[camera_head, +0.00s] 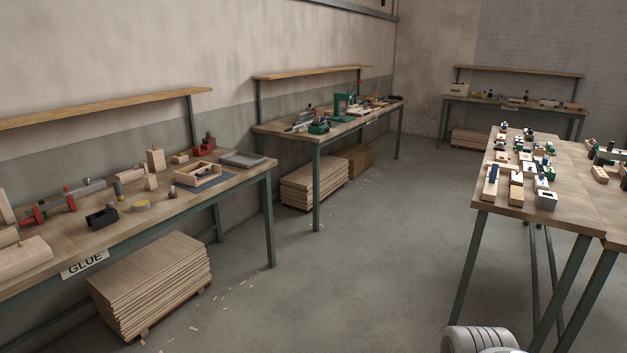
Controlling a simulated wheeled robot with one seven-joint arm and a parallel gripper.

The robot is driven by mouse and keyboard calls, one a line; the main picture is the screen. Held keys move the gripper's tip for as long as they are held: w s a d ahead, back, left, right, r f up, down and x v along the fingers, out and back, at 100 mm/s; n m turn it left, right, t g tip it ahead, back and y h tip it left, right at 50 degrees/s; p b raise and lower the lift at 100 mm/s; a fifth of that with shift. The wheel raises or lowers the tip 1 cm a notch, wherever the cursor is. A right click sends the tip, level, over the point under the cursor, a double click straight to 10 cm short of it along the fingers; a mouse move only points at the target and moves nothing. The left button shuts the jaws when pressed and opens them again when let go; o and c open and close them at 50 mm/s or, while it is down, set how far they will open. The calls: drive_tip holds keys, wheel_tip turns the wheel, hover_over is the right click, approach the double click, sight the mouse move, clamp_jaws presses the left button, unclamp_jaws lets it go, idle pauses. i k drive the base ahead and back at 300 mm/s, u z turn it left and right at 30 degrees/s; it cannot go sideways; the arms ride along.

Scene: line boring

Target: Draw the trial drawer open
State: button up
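No other drawer can be made out clearly. My gripper is not in view; only a rounded white-grey part of my arm shows at the bottom edge, right of centre.
The left bench (130,221), with a GLUE sign (85,264), holds wood blocks, clamps and a grey tray (242,159). Board stacks (152,284) (313,181) lie under benches. A cluttered table (504,199) stands right. The middle floor (340,270) is open, with scattered chips.

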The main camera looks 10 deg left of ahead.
sight(202, 171)
drive_tip(key=u, duration=0.55)
drive_tip(key=i, duration=2.2)
drive_tip(key=u, duration=1.25)
drive_tip(key=i, duration=1.85)
drive_tip(key=u, duration=0.3)
